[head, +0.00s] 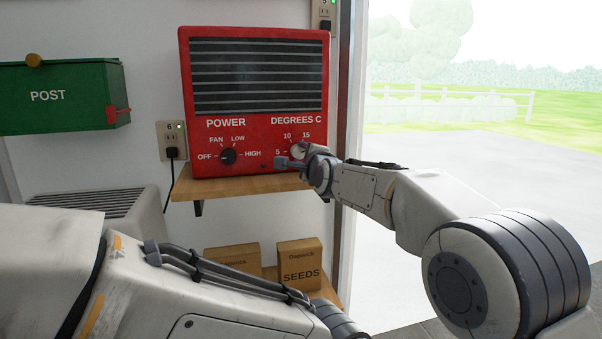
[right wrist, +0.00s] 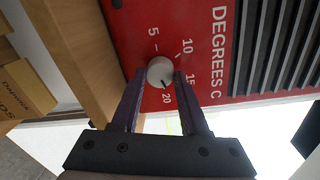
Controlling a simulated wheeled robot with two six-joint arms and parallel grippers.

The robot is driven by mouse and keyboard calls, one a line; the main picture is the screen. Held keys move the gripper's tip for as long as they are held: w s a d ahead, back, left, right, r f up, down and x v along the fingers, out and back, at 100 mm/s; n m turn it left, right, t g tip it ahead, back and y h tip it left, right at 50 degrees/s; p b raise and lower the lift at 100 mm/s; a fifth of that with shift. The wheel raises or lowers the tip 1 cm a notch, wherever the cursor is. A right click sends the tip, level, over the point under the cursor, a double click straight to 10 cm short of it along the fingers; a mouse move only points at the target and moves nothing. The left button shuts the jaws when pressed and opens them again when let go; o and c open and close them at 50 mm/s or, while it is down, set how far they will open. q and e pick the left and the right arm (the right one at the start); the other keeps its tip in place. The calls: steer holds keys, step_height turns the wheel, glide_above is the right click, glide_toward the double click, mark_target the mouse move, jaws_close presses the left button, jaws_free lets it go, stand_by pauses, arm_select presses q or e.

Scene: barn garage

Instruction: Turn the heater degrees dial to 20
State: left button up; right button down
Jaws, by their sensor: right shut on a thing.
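The red heater (head: 259,125) stands on a wooden shelf. Its white degrees dial (right wrist: 160,72) is at the lower right of the heater's front, with the marks 5, 10, 15 and 20 around it. The dark line on the dial points toward the 20 in the right wrist view. My right gripper (head: 291,160) is shut on the dial, with one finger on each side in the right wrist view (right wrist: 158,84). In the head view the gripper covers part of the dial and the 20 label. My left arm crosses the foreground; its gripper is out of view.
The black power dial (head: 228,156) is left of the degrees dial. The wooden shelf (head: 240,188) lies just below the heater. A green post box (head: 62,96) is at left. Seed boxes (head: 299,262) stand lower down. A doorway opens at right.

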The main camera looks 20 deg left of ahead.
steer(key=shift+w+d+f+m+b, duration=0.1)
steer(key=shift+f+m+b, duration=0.15)
steer(key=shift+m+b, duration=0.55)
arm_select(q)
steer(key=shift+f+b, duration=0.55)
steer(key=shift+f, duration=1.25)
arm_select(e)
steer(key=shift+r+m, duration=0.15)
steer(key=shift+m, duration=0.65)
arm_select(q)
steer(key=shift+f, duration=0.15)
arm_select(e)
steer(key=shift+c, duration=2.1)
jaws_free()
